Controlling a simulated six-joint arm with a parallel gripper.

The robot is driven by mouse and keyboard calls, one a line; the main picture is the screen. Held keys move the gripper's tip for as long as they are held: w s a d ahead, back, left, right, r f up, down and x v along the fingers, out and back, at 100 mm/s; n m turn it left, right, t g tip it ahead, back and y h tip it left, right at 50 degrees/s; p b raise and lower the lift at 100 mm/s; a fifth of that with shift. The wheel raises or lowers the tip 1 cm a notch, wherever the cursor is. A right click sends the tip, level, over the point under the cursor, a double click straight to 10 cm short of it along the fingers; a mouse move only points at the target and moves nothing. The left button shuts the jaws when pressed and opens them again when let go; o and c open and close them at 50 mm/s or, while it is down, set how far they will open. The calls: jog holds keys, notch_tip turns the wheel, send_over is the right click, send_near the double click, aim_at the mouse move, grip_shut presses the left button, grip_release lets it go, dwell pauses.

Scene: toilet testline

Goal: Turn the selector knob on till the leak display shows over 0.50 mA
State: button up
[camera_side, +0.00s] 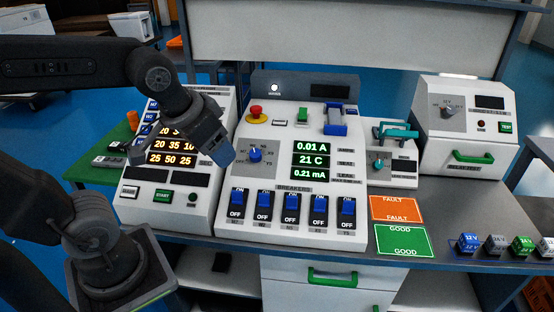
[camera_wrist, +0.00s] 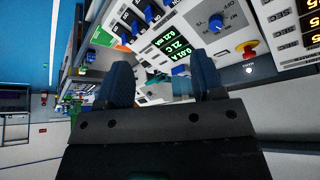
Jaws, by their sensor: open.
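The blue selector knob (camera_side: 255,154) is on the grey dial plate of the middle console. It also shows in the wrist view (camera_wrist: 216,23), above and beyond the right finger. The leak display (camera_side: 310,174) reads 0.21 mA in green, below 21 C and 0.01 A. It shows tilted in the wrist view (camera_wrist: 165,40). My gripper (camera_side: 222,152) is left of the knob in the side view and appears apart from it. In the wrist view its blue-padded fingers (camera_wrist: 161,82) are spread with nothing held between them.
A red emergency button (camera_side: 256,112) sits above the knob. Several blue breaker switches (camera_side: 290,203) line the console front. A console with orange number displays (camera_side: 172,143) stands under my arm at left. Orange and green cards (camera_side: 401,241) lie at right.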

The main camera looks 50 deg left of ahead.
jog(key=w+a+f+n+g+y, duration=0.1)
jog(key=w+a+n+y, duration=0.15)
jog(key=w+a, duration=0.5)
jog(key=n+g, duration=0.1)
jog(key=n, duration=0.1)
send_near(255, 152)
jog(key=shift+n+y, duration=0.25)
jog(key=x, duration=0.9)
jog(key=shift+w+d+f, duration=0.1)
jog(key=shift+d+f, duration=0.1)
jog(key=shift+f, duration=0.1)
jog(key=c, duration=0.9)
